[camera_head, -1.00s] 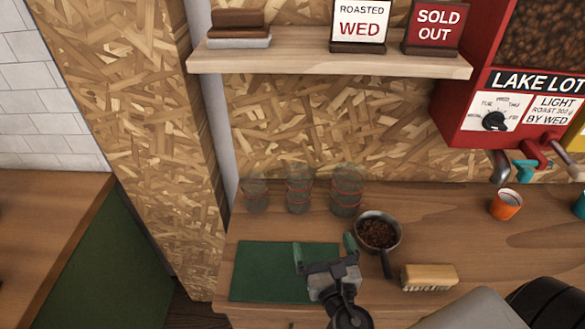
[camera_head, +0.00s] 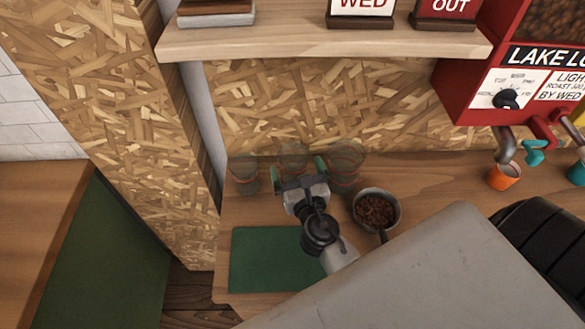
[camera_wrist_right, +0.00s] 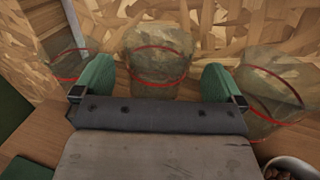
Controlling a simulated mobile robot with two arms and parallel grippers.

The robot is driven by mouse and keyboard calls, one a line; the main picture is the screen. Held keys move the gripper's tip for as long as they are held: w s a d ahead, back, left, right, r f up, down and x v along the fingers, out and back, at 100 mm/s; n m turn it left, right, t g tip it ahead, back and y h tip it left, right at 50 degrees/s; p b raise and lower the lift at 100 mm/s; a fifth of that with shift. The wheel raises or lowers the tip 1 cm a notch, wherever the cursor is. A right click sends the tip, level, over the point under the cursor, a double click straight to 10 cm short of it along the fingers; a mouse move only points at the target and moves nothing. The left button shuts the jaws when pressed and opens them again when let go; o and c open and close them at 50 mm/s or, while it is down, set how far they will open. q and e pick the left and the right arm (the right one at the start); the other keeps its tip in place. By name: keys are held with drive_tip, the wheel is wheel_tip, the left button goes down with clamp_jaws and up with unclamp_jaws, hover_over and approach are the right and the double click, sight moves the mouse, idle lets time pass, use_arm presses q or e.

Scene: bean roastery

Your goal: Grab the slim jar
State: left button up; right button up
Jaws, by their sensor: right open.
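Three clear glass jars with red bands stand in a row at the back of the wooden counter. The middle jar (camera_head: 292,156) looks the slimmest for its height; it also shows in the right wrist view (camera_wrist_right: 157,48). The left jar (camera_head: 243,172) is shorter and the right jar (camera_head: 346,160) is wider. My right gripper (camera_head: 297,171) is open, its green fingers on either side of the middle jar. In the right wrist view the jar shows between the fingertips (camera_wrist_right: 158,70), its lower part hidden by the gripper. My left gripper is not in view.
A pan of beans (camera_head: 376,210) sits right of my gripper, and a green mat (camera_head: 265,260) lies in front. A shelf (camera_head: 320,38) overhangs the jars. An orange cup (camera_head: 504,177) stands under the red machine (camera_head: 475,85) at right.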

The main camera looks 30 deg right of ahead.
sight(289, 151)
drive_tip(key=x, duration=0.3)
drive_tip(key=shift+w+a+f, duration=0.1)
drive_tip(key=shift+w, duration=0.15)
drive_tip(key=shift+s, duration=0.1)
drive_tip(key=shift+c, duration=1.4)
drive_tip(key=c, duration=0.7)
